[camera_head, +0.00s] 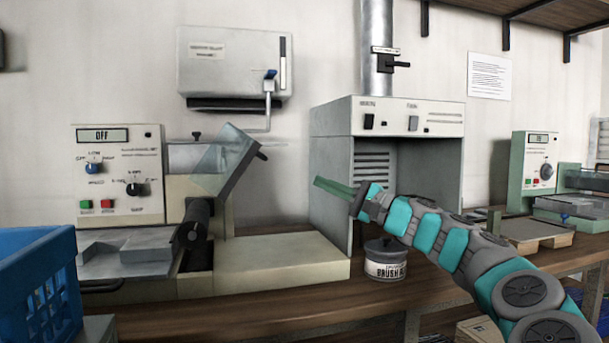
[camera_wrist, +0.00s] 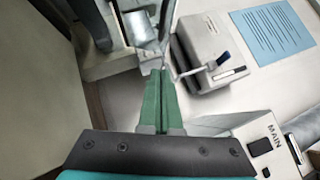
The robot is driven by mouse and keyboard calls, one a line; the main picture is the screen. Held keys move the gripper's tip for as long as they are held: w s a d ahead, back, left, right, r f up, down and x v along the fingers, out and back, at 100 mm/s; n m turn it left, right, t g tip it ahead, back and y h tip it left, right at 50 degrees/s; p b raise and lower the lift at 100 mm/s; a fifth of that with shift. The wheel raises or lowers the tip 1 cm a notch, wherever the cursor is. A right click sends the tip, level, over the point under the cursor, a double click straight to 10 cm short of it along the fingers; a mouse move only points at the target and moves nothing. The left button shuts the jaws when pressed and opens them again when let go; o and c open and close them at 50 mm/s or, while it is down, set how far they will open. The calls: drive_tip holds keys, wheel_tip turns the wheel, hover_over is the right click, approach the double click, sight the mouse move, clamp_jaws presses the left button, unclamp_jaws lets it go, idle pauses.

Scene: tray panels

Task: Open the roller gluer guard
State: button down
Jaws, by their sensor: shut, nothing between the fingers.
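The roller gluer guard (camera_head: 222,160) is a clear panel with a dark edge bar on the gluer, left of centre in the head view. It stands raised and tilted, above the dark roller (camera_head: 195,220). My gripper (camera_head: 322,184) has green fingers pressed together with nothing between them. It is to the right of the guard, with a clear gap in the head view. In the wrist view the shut fingers (camera_wrist: 160,88) point toward a glassy panel with a dark bar, likely the guard (camera_wrist: 140,22); contact cannot be told there.
A control box (camera_head: 117,173) reading OFF stands left of the guard. A blue crate (camera_head: 40,292) is at front left. A hood cabinet (camera_head: 330,180) stands behind my gripper, and a brush pot (camera_head: 385,262) below it. A wall dispenser (camera_head: 233,62) hangs above the gluer.

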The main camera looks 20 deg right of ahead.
drive_tip(key=s+a+r+x, duration=0.1)
drive_tip(key=s+x, duration=0.1)
drive_tip(key=x, duration=1)
drive_tip(key=shift+a+p, duration=0.45)
drive_tip(key=r+n+g+p, duration=0.1)
drive_tip(key=p, duration=0.1)
drive_tip(key=a+r+n+p, duration=0.1)
drive_tip(key=p, duration=0.1)
drive_tip(key=shift+a+r+g+h, duration=0.25)
drive_tip(key=shift+a+g+h, duration=0.05)
drive_tip(key=shift+g+h, duration=0.1)
drive_tip(key=shift+f, duration=0.1)
